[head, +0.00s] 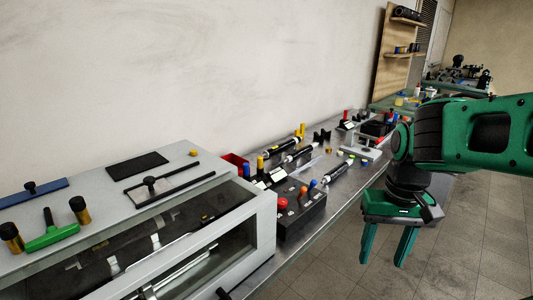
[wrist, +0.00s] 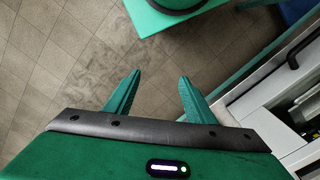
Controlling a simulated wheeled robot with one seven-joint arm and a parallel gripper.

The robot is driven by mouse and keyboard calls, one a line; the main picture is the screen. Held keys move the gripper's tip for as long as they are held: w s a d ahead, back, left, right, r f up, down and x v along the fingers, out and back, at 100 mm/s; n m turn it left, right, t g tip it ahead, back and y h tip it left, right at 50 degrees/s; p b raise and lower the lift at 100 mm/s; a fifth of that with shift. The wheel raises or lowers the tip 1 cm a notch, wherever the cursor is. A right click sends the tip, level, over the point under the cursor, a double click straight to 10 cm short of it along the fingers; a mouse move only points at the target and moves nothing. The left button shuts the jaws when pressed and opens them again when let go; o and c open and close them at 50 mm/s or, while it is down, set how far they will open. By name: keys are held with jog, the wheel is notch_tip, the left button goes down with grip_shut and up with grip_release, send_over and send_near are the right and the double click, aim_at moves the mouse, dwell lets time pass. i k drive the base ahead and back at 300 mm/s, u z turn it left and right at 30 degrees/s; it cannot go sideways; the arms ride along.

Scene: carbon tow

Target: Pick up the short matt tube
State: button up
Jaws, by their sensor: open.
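Several dark tubes with pale ends lie on the grey bench in the head view. One tube (head: 281,147) is at the back, a second tube (head: 298,155) is just in front of it, and a third tube (head: 337,172) is nearer the bench's front edge. They are too small to tell which is the short matt one. My gripper (head: 383,262) is open and empty, pointing down over the floor to the right of the bench. In the wrist view its two green fingers (wrist: 160,77) stand apart with only floor tiles between them. No tube shows there.
A pale machine with a glazed front (head: 185,250) fills the near left. A black box with coloured knobs (head: 300,212) stands beside it. A red bin (head: 236,163) is behind. A grey stand (head: 358,143) is farther along the bench. The tiled floor (head: 480,235) at right is clear.

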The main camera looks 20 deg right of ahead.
aim_at(336, 171)
jog(key=u, duration=3)
jog(key=k, duration=1.4)
jog(key=z, duration=1.85)
